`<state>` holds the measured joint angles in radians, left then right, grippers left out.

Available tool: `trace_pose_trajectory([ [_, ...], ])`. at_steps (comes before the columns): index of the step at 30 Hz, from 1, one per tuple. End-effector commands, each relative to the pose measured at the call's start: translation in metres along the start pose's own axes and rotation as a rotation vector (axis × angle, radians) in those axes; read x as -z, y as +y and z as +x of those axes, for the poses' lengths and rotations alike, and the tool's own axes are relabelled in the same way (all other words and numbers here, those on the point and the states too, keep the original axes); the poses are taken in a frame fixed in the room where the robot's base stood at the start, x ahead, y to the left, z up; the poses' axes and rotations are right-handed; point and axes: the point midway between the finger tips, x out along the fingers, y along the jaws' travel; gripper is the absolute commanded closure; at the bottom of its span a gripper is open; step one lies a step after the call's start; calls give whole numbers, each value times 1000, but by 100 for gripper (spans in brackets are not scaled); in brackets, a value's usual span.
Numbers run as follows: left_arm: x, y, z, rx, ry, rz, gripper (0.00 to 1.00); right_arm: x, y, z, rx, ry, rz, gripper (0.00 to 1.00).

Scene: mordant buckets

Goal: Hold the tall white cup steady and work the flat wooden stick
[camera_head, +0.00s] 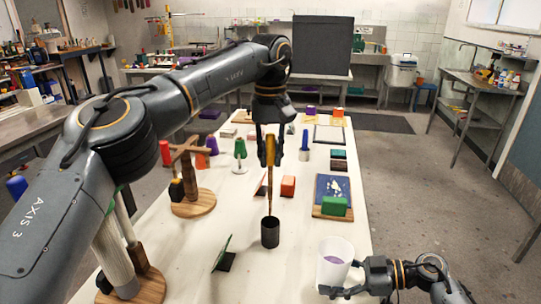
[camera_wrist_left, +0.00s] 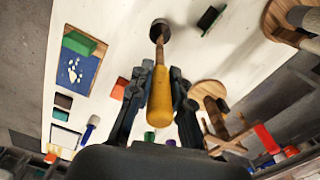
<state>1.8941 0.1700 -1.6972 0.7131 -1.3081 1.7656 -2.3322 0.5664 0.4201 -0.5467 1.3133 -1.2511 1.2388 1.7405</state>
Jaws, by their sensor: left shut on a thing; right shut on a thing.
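The tall white cup (camera_head: 334,264) stands upright near the front right of the white table, with purple contents inside. My right gripper (camera_head: 348,268) reaches it from the right and is shut on its side. My left gripper (camera_head: 270,150) points down over the middle of the table, shut on the yellow handle of a brown-shafted stick (camera_head: 270,184). In the left wrist view the handle (camera_wrist_left: 160,92) lies between the fingers (camera_wrist_left: 161,72). The stick's lower end is at the mouth of a small black cup (camera_head: 270,234); I cannot tell how deep it goes.
An orange block (camera_head: 288,186) is just right of the stick. A blue board (camera_head: 333,190) with a green block stands further right. A wooden stand (camera_head: 192,201) is to the left, and a small green-and-black piece (camera_head: 224,258) is in front. The table is bare between the black and white cups.

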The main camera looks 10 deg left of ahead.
Motion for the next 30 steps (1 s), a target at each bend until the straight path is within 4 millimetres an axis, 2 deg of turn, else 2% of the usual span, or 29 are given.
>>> trace_pose_trajectory([
  [6, 0, 0, -4, -1, 1, -1, 100, 1, 0, 0, 0, 2, -1, 69],
  [16, 0, 1, -36, 0, 1, 0, 100, 1, 0, 0, 0, 2, -1, 69],
  [26, 0, 0, -39, 0, 0, 0, 100, 1, 0, 0, 0, 2, -1, 69],
  [30, -5, 6, -40, -6, 2, 3, 100, 1, 0, 0, 0, 2, -1, 69],
])
